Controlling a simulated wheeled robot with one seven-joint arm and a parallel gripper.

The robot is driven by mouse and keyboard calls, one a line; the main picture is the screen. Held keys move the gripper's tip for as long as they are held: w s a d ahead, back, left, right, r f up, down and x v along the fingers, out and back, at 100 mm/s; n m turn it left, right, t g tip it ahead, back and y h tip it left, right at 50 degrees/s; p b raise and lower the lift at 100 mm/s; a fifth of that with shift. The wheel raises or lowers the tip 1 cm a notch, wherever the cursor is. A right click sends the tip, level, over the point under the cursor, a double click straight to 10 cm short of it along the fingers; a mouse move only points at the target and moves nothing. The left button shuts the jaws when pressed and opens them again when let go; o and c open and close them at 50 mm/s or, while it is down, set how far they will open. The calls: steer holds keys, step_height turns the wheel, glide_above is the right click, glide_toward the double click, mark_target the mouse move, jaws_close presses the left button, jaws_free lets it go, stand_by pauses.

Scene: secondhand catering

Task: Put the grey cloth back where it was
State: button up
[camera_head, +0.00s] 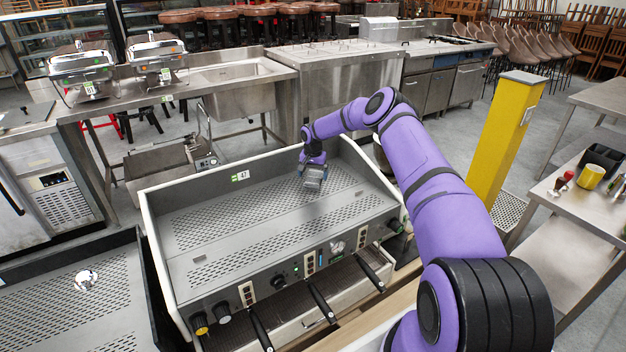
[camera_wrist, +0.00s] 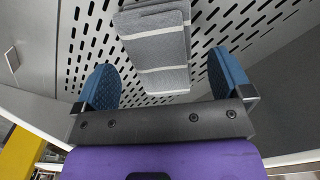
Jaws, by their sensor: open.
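The grey cloth shows in the wrist view (camera_wrist: 155,48) as a folded, striped pad with a pale band. It lies on the perforated metal top of the coffee machine (camera_head: 255,215). My gripper (camera_wrist: 163,82) is open, with one blue fingertip on each side of the picture. The cloth is ahead of and between the fingers, and I see no grip on it. In the head view my gripper (camera_head: 313,178) is low over the back right part of the machine top. There the cloth is hard to tell apart from the gripper.
A second machine (camera_head: 75,295) with a small shiny item on top stands at the left. A yellow post (camera_head: 505,135) and a side table (camera_head: 585,215) with cups are at the right. The machine's raised rim surrounds its top, which is largely bare.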

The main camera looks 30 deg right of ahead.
step_height(320, 180, up, 9)
step_height(320, 180, up, 10)
steer(key=n, duration=0.2)
glide_above(313, 179)
steer(key=a, duration=0.4)
steer(key=s+a+r+n+t+h, duration=0.1)
steer(key=s+a+r, duration=0.2)
steer(key=r, duration=0.3)
steer(key=s+a+r+n, duration=0.1)
steer(key=s+a+r, duration=0.2)
steer(key=r, duration=0.4)
steer(key=s+a+r+n+t+h, duration=0.1)
steer(key=s+a+r, duration=0.2)
steer(key=s+r, duration=0.4)
steer(key=s+a+r+n, duration=0.1)
steer(key=s+a+r, duration=0.3)
steer(key=s+r, duration=0.3)
steer(key=s+a+r+n+t, duration=0.1)
steer(key=s+a+r, duration=0.15)
steer(key=s, duration=0.65)
steer(key=s+a+r, duration=0.1)
steer(key=s+r, duration=0.3)
steer(key=s, duration=0.5)
steer(key=s+f+n+t+y, duration=0.1)
steer(key=s+f+t+y, duration=0.1)
steer(key=s, duration=1.7)
steer(key=shift+s+a+f+n, duration=0.2)
steer(key=shift+a+f+n, duration=0.15)
steer(key=shift+f, duration=0.3)
